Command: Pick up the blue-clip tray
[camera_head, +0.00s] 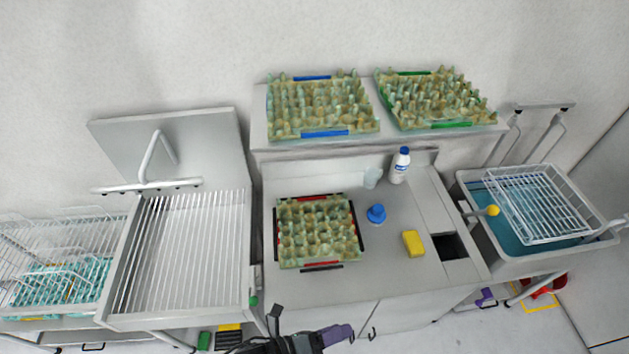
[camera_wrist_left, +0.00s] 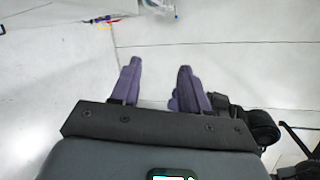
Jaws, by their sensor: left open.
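The blue-clip tray (camera_head: 314,104) is an egg tray with blue clips at its front and back edges. It rests on the left half of the raised back shelf in the head view. My left gripper (camera_head: 350,333) is at the bottom of the head view, in front of the counter and well away from the tray. In the left wrist view its two purple fingers (camera_wrist_left: 156,84) are apart with nothing between them, above the pale floor. My right gripper is not in view.
A green-clip tray (camera_head: 433,101) sits right of it on the shelf (camera_head: 262,128). A red-clip tray (camera_head: 317,230) lies on the counter (camera_head: 345,283), with a white bottle (camera_head: 400,165), blue object (camera_head: 376,213) and yellow sponge (camera_head: 413,243). A slatted drainer (camera_head: 190,250) stands left, a basin (camera_head: 476,205) right.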

